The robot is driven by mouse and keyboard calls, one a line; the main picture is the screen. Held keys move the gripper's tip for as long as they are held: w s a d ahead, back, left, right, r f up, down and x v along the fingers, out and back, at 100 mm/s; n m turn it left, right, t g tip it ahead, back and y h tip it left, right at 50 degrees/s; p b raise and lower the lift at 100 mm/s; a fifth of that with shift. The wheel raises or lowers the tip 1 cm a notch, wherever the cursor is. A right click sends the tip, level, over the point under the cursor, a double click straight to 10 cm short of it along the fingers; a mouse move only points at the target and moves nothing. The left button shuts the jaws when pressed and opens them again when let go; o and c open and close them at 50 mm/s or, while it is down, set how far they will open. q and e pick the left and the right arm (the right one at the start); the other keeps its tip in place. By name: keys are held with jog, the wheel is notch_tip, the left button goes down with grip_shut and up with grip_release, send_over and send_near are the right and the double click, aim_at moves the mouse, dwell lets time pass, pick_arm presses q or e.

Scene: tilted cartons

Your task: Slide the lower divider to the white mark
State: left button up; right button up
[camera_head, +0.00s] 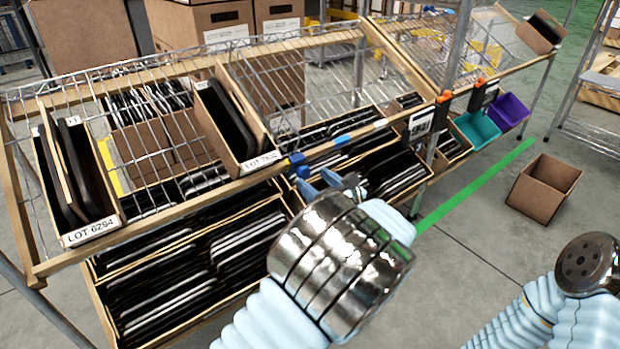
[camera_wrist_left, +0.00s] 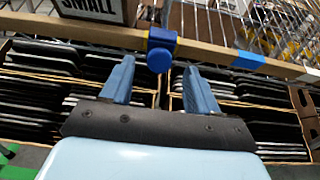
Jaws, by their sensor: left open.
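A blue clamp with a round knob (camera_head: 298,162) sits on the shelf's wooden front rail and looks like the lower divider's end. It also shows in the left wrist view (camera_wrist_left: 160,52). The white mark (camera_head: 380,124) is on the same rail, to the right past a blue mark (camera_head: 343,139). It also shows at the right edge of the left wrist view (camera_wrist_left: 308,76). My left gripper (camera_head: 318,181) is open and empty just in front of the rail. In its wrist view the knob appears between the fingertips (camera_wrist_left: 158,68); contact cannot be told.
A tilted carton (camera_head: 252,160) stands left of the clamp, and another carton (camera_head: 83,231) is at the far left. Cartons of dark flat items (camera_head: 200,270) fill the shelf below. An open brown box (camera_head: 543,188) is on the floor at right, with clear floor around it.

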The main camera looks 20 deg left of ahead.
aim_at(306, 173)
pick_arm(q)
jog(key=shift+x, duration=1.55)
grip_shut()
